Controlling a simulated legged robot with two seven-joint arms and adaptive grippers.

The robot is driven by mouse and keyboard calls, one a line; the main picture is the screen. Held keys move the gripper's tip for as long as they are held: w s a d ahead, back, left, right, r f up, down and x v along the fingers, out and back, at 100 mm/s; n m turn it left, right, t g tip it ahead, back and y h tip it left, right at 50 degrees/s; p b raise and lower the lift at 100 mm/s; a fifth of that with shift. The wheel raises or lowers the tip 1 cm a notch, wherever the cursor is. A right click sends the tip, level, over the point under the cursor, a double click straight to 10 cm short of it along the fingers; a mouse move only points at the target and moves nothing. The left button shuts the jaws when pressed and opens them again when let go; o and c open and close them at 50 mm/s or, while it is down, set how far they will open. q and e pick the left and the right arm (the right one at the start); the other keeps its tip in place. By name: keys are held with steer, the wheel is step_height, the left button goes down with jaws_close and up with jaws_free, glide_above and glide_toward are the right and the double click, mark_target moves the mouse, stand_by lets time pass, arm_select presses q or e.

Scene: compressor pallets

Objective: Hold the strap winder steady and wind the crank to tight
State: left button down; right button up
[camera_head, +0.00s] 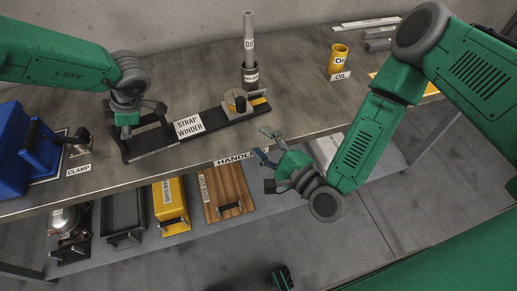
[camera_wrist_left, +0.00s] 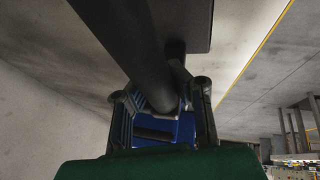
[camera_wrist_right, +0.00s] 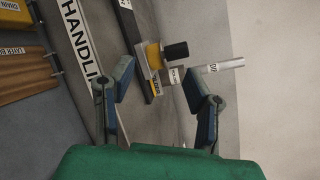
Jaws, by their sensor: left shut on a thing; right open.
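The strap winder (camera_head: 215,117) is a long black bar on the bench with a white label and an open black frame at its left end. The knob (camera_wrist_right: 176,50) and a yellow part also show in the right wrist view. My left gripper (camera_head: 127,130) is shut on the winder's frame; the left wrist view shows its fingers around a dark bar (camera_wrist_left: 145,60). My right gripper (camera_head: 267,146) is open and empty near the bench's front edge, apart from the crank.
A dark cup with a grey tube (camera_head: 249,50) stands behind the crank. A yellow oil can (camera_head: 339,58) is further right. A blue clamp (camera_head: 40,145) sits at the left. Several cases and a wooden board (camera_head: 227,190) fill the lower shelf.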

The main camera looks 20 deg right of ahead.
steer(key=n, duration=0.6)
steer(key=a+n, duration=0.1)
steer(key=n, duration=0.5)
steer(key=s+f+n, duration=0.1)
steer(key=n, duration=0.5)
steer(key=shift+s+a+g+y, duration=0.1)
steer(key=shift+a+g+y, duration=0.2)
steer(key=shift+a+y, duration=0.1)
steer(key=shift+c, duration=0.3)
